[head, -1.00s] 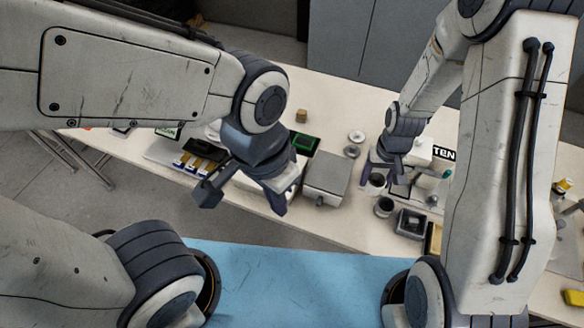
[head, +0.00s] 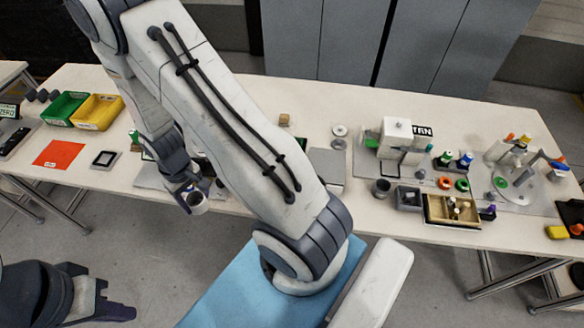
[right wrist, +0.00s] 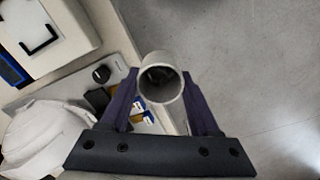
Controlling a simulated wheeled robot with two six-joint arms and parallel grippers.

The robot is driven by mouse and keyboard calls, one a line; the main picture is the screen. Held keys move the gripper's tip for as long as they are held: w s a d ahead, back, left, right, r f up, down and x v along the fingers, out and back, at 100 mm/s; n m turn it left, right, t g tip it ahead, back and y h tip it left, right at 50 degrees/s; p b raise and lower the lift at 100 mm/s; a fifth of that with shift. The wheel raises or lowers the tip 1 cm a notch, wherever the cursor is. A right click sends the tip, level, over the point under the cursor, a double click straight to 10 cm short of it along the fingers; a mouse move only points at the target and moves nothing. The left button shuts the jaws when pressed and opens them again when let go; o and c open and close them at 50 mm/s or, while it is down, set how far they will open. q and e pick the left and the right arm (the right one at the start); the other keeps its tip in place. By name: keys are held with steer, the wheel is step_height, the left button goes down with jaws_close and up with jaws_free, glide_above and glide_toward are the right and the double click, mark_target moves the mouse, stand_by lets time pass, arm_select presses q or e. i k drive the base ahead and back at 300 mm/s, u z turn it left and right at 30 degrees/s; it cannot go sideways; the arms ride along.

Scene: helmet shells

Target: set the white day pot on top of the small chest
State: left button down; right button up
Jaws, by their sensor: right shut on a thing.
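The white day pot (head: 197,203) is a small pale open cylinder. My right gripper (head: 190,192) is shut on it and holds it at the front edge of the table, left of the middle. In the right wrist view, the pot (right wrist: 161,80) sits between the two purple fingers with its open, dark mouth showing. The small chest appears to be the grey-topped box (head: 329,164) right of my right arm, which hides part of it. Its top looks bare. My left gripper (head: 112,300) is low at the left, away from the table; its opening is unclear.
A white machine (head: 396,137) and a dark cup (head: 381,188) stand right of the chest. A compartment tray (head: 432,215) lies further right. Green (head: 62,108) and yellow (head: 100,110) bins are at far left. A white rounded shell (right wrist: 45,135) is beside the right gripper.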

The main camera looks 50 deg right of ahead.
mark_target(326, 165)
steer(key=u, duration=0.05)
steer(key=k, duration=0.55)
steer(key=z, duration=0.95)
steer(key=i, duration=0.5)
steer(key=z, duration=0.05)
